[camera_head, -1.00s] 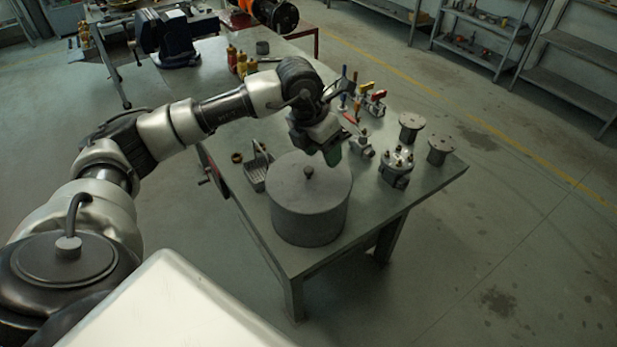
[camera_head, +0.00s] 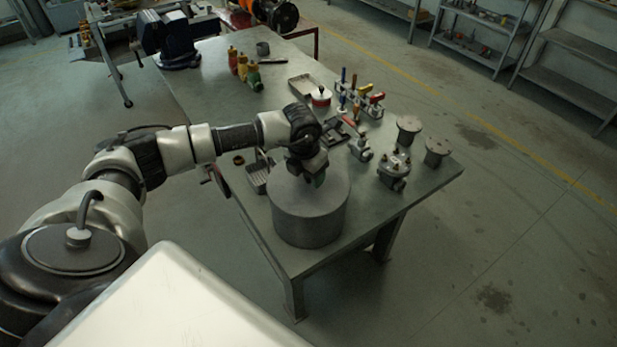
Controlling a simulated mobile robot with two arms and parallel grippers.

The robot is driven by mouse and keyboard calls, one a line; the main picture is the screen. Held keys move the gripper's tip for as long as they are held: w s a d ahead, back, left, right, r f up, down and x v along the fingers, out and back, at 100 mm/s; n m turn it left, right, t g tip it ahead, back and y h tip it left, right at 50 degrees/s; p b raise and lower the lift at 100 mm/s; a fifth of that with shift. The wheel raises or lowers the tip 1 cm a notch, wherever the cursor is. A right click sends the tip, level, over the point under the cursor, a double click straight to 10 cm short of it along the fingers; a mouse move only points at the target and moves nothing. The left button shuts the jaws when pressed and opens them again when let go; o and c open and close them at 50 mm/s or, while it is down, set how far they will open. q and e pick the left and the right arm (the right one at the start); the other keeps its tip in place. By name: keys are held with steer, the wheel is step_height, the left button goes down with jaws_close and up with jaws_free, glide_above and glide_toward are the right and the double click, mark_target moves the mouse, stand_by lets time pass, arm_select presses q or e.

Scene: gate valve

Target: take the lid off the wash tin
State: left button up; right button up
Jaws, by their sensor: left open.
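The wash tin (camera_head: 310,218) is a large grey cylinder standing near the front end of the workbench. Its flat round lid (camera_head: 328,196) sits on top of it. My left gripper (camera_head: 313,180) is over the lid's middle, pointing down, and is open. The lid's small knob is hidden behind the gripper, and I cannot tell whether the fingers are around it. My right gripper is not in view.
A red-and-white tin (camera_head: 320,97) and several bottles (camera_head: 252,76) are farther back.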

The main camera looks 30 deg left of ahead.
arm_select(q)
steer(key=shift+f, duration=0.25)
steer(key=shift+w+r, duration=0.1)
jaws_close()
